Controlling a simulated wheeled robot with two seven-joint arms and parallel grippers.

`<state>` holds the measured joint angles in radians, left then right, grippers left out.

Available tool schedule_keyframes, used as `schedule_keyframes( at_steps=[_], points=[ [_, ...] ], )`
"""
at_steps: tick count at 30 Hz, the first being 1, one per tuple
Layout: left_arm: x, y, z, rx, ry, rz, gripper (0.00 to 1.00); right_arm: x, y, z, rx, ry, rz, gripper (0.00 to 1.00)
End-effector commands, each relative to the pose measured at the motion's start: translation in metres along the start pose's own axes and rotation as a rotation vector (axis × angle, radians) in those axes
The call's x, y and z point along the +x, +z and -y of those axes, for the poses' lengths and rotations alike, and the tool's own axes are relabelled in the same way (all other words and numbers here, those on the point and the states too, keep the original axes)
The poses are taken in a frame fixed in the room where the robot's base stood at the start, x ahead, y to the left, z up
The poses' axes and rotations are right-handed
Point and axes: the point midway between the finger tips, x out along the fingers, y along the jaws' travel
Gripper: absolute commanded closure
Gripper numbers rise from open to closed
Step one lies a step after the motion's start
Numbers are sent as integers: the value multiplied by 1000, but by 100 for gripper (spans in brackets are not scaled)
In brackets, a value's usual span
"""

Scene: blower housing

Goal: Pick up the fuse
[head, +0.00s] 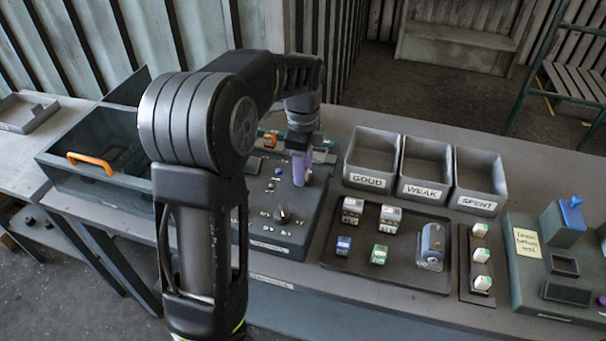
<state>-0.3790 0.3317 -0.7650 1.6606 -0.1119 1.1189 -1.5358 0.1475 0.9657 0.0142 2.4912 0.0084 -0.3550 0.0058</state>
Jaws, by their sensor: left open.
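My left arm reaches across the dark panel (284,237), and my left gripper (300,158) points down over the panel's back part. The gripper is open. A lilac upright piece (299,172) shows right at the fingers; I cannot tell whether it is between them or behind them. A small orange block (270,140) sits just left of the gripper at the back of the panel. I cannot tell for certain which piece is the fuse. My arm hides the panel's left part. My right gripper is not in view.
Bins marked GOOD (368,182), WEAK (423,190) and SPENT (477,203) stand to the right. In front, a dark tray (336,262) holds small blocks and a grey cylinder (431,245). A strip (463,262) holds white-green pieces.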

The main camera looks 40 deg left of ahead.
Motion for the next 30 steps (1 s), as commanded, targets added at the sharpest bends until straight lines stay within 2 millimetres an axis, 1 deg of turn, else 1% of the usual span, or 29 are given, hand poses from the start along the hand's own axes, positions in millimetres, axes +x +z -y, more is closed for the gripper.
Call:
schedule_keyframes(
  at_steps=[1, 2, 15, 26, 30],
  points=[
    [0, 0, 0, 0, 0, 0, 61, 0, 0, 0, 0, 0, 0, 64],
    [0, 0, 0, 0, 0, 0, 63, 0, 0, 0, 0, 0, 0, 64],
    [0, 0, 0, 0, 0, 0, 99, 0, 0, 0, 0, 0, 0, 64],
    [-1, 0, 0, 0, -1, 0, 100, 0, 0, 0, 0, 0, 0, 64],
    [-10, 0, 1, 1, -3, -1, 100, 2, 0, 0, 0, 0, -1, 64]
  ],
)
